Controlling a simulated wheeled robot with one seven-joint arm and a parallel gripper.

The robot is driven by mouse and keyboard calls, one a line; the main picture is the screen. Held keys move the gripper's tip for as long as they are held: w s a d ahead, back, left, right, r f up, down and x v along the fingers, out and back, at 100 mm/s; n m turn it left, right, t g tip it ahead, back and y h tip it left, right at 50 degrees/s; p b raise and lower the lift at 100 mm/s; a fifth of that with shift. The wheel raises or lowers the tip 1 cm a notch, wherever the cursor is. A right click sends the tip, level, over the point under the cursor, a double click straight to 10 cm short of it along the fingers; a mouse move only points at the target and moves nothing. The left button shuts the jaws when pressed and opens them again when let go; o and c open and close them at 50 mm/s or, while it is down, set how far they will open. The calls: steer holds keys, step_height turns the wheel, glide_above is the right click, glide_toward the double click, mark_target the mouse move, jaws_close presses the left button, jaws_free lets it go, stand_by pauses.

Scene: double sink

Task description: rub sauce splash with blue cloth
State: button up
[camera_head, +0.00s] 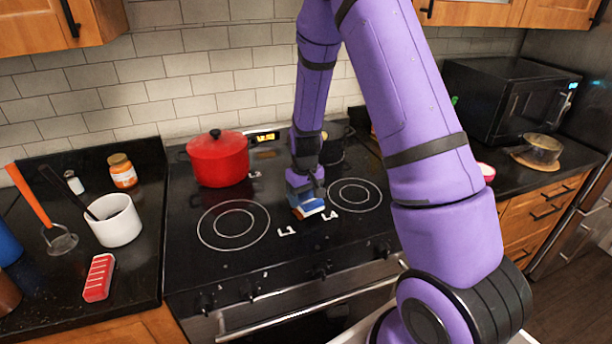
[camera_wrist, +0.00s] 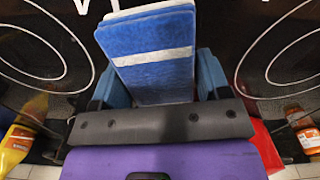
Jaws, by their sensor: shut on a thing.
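The blue cloth (camera_head: 309,209), folded into a block with white edges and a white stripe, is in my gripper (camera_head: 305,188) over the middle of the black stovetop. In the wrist view the cloth (camera_wrist: 155,75) sits between the two blue fingers of my gripper (camera_wrist: 158,85), which are shut on it. The cloth is low over the glass, between the front burner rings; I cannot tell whether it touches. The area under the cloth and gripper is hidden.
A red pot (camera_head: 218,158) stands at the back left of the stovetop (camera_head: 275,255), and a dark pot (camera_head: 333,146) behind my gripper. The left counter holds a white crock (camera_head: 115,220), a red block (camera_head: 99,277) and a jar (camera_head: 122,171). The front stovetop is clear.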

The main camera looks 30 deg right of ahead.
mark_target(306, 194)
steer(key=shift+d+r, duration=0.2)
steer(key=shift+r, duration=2.6)
